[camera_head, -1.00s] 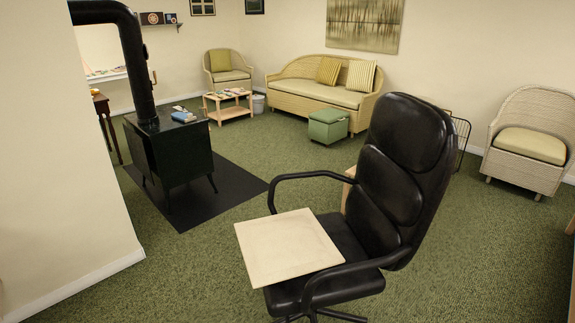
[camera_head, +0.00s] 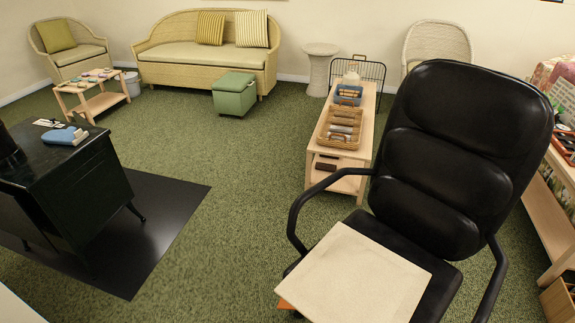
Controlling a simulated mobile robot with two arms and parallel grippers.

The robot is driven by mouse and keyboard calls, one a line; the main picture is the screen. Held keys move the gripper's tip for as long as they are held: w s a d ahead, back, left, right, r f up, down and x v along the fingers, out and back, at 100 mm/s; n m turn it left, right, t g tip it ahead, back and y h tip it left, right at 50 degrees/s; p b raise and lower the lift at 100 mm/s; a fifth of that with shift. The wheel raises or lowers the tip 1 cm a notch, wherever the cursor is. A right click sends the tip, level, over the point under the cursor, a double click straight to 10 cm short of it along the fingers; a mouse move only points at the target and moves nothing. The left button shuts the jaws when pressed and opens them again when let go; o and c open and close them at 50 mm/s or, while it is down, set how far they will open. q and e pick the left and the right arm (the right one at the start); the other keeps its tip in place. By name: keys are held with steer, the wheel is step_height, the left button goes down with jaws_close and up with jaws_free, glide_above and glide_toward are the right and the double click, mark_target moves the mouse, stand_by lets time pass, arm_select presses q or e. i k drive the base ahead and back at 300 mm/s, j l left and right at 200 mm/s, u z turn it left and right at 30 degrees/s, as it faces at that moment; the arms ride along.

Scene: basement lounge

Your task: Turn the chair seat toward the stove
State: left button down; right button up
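A black leather office chair (camera_head: 455,150) with curved armrests stands close in front of me at the right. Its tall back is at the right rear and its seat front points to the lower left. A flat cream square board (camera_head: 358,277) lies on the seat (camera_head: 428,262), with a bit of orange under its near left edge. The black stove (camera_head: 65,190) stands at the left on a dark floor mat (camera_head: 165,230), cut off by the left edge. Neither of my grippers shows.
A low wooden bench (camera_head: 372,125) with baskets stands behind the chair. A wooden shelf (camera_head: 535,210) is close on the right. A green ottoman (camera_head: 234,93), wicker sofa (camera_head: 160,55) and small table (camera_head: 95,97) are further back. Green carpet between stove and chair is clear.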

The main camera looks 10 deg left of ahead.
mark_target(461, 143)
steer(key=i+j, duration=0.2)
steer(key=j, duration=0.15)
steer(key=i+j+z, duration=0.1)
steer(key=j, duration=0.25)
steer(key=i+j, duration=0.25)
steer(key=i+j+z, duration=0.1)
steer(key=j, duration=0.35)
steer(key=i+j, duration=0.25)
steer(key=j, duration=0.15)
steer(key=i+j, duration=0.2)
steer(key=j, duration=0.15)
steer(key=i+j+z, duration=0.1)
steer(key=j, duration=0.3)
steer(key=i, duration=0.05)
